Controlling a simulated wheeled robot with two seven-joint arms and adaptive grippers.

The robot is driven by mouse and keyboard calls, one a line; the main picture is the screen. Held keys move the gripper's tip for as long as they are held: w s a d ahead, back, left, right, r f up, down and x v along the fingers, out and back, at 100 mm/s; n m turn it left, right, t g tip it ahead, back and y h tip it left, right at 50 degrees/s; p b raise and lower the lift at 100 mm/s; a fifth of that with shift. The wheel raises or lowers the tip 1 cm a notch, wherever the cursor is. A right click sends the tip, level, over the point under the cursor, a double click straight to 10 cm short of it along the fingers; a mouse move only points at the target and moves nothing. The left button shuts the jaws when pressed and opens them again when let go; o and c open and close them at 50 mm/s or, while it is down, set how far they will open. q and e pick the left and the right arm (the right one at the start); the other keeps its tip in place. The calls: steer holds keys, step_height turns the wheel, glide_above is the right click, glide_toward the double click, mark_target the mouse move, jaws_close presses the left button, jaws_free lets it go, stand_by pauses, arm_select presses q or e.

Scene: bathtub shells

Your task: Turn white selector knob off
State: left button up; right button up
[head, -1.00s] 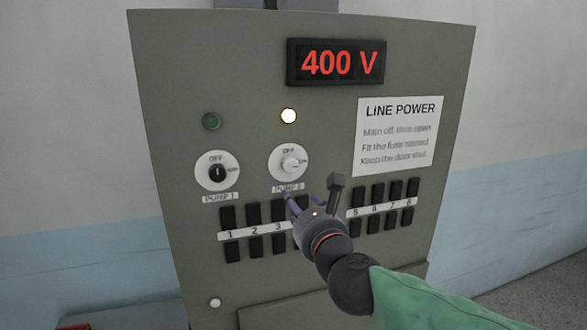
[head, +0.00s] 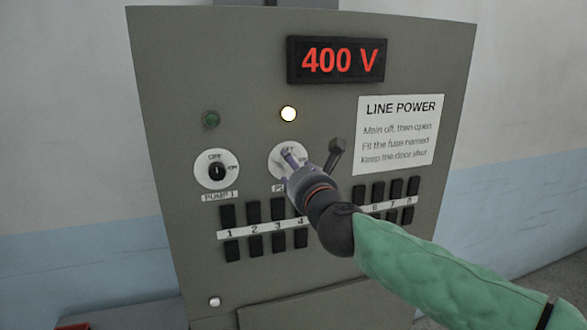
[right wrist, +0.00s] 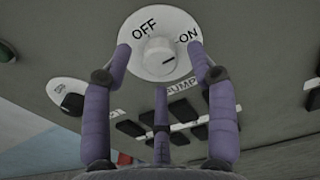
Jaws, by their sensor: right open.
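The white selector knob (right wrist: 160,58) sits on a round white dial plate (right wrist: 138,24) marked OFF and ON. In the right wrist view its dark pointer line is turned toward ON. In the head view the dial (head: 276,158) is partly hidden by my right gripper (head: 290,168). The gripper also shows in the right wrist view (right wrist: 160,65), with its purple fingers open and spread around the dial. The fingers are not closed on the knob. I cannot tell whether any fingertip touches the plate. My left gripper is not in view.
A black PUMP 1 knob (head: 217,171) is to the left. A lit lamp (head: 288,114) is above the white knob, and a dark green lamp (head: 211,119) is above the black one. Black fuse blocks (head: 278,243) lie below. The display (head: 336,60) reads 400 V.

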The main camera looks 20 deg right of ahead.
steer(key=shift+w, duration=0.55)
steer(key=c, duration=1.1)
steer(key=shift+c, duration=0.2)
